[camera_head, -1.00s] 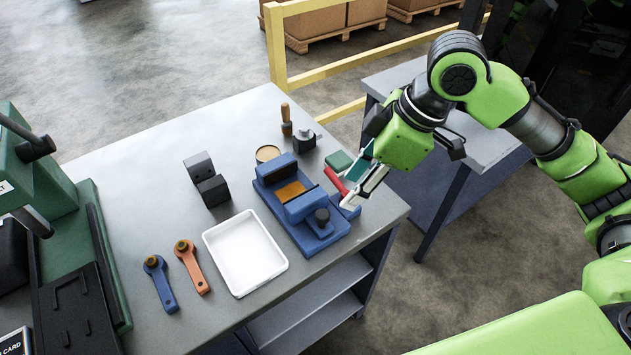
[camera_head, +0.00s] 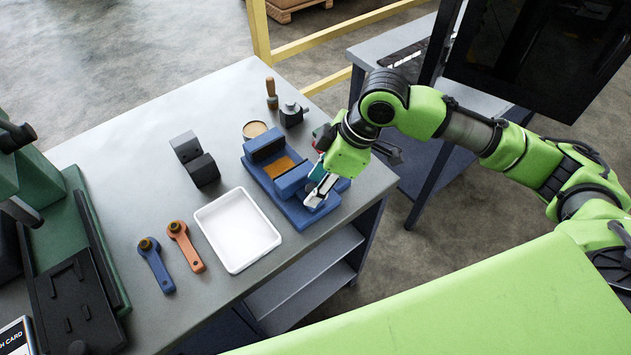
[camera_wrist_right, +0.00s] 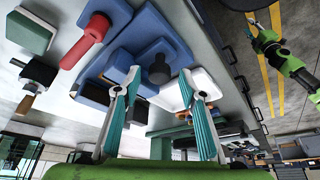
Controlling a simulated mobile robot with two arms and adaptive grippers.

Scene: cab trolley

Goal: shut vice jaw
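The blue vice (camera_head: 297,213) stands on the bench near its right end. Its far jaw (camera_head: 264,147) and near jaw (camera_head: 292,182) are apart, with an orange-tan strip between them. My right gripper (camera_head: 318,192) is low over the near end of the vice and hides part of it. In the right wrist view, my right gripper (camera_wrist_right: 160,76) is open. The vice's dark round knob (camera_wrist_right: 159,70) appears between its two fingers; I cannot tell whether they touch it. My left gripper is not in view.
A white tray (camera_head: 238,230) lies left of the vice. Dark blocks (camera_head: 196,160) and a round tin (camera_head: 255,130) stand nearby. A red handle (camera_wrist_right: 86,42) lies close beside the vice.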

